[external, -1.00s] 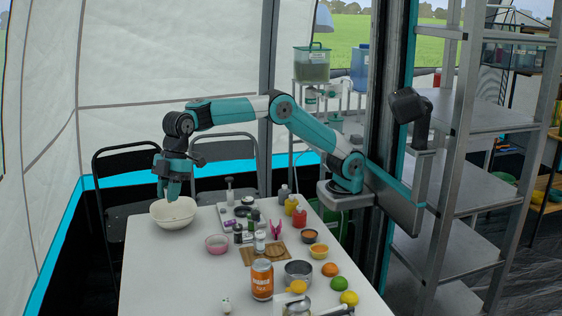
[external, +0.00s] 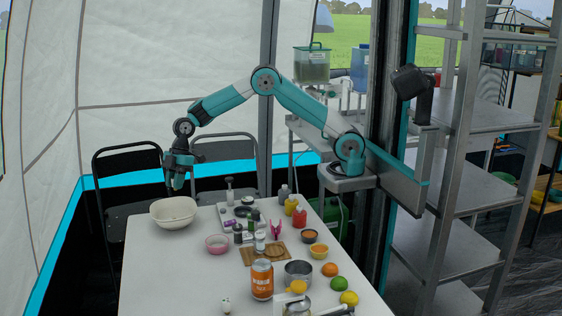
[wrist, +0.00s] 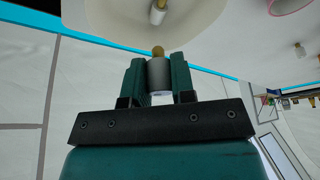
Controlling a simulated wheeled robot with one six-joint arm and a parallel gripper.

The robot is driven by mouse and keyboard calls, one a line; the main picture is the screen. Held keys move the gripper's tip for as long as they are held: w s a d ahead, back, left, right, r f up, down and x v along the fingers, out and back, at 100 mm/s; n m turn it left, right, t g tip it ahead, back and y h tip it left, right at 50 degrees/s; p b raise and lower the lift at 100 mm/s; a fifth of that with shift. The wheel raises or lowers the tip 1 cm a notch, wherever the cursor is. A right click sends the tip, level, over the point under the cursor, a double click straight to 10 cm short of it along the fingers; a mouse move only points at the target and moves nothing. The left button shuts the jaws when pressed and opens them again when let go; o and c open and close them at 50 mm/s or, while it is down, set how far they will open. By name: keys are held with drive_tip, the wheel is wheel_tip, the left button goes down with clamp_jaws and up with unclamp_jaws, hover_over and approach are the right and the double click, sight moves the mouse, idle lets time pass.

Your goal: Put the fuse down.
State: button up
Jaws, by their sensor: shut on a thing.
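My gripper (external: 177,184) is above the far side of a cream bowl (external: 173,214) on the left of the table. In the wrist view my gripper (wrist: 158,62) is shut on the fuse (wrist: 158,76), a small grey cylinder with a brass-coloured end. The fuse points toward the bowl (wrist: 105,22) and appears apart from it. A second small white cylinder with a brass-coloured end (wrist: 157,12) lies inside the bowl. The external view is too small to show the held fuse clearly.
A pink bowl (external: 217,244) stands right of the cream bowl. Several bottles, a wooden board (external: 262,254), an orange can (external: 262,280), a metal pot (external: 298,272) and fruit crowd the right side. The table's left front is mostly clear. Black chairs (external: 128,172) stand behind.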

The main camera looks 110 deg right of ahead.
wheel_tip(320, 180, down, 10)
drive_tip(key=shift+f, duration=0.25)
drive_tip(key=shift+f, duration=0.1)
drive_tip(key=o, duration=0.9)
drive_tip(key=a+v, duration=0.1)
drive_tip(key=v, duration=1.1)
drive_tip(key=s+a+r, duration=0.7)
drive_tip(key=s+a, duration=0.1)
drive_tip(key=a, duration=0.2)
drive_tip(key=s+a+r+g, duration=0.1)
drive_tip(key=s+a, duration=0.3)
drive_tip(key=s, duration=0.6)
drive_tip(key=s+a+r+m+g, duration=0.1)
drive_tip(key=s+a, duration=0.3)
drive_tip(key=s, duration=0.6)
drive_tip(key=s+a+r+m+g+y, duration=0.1)
drive_tip(key=s+a, duration=0.3)
drive_tip(key=s, duration=0.6)
drive_tip(key=shift+r, duration=0.15)
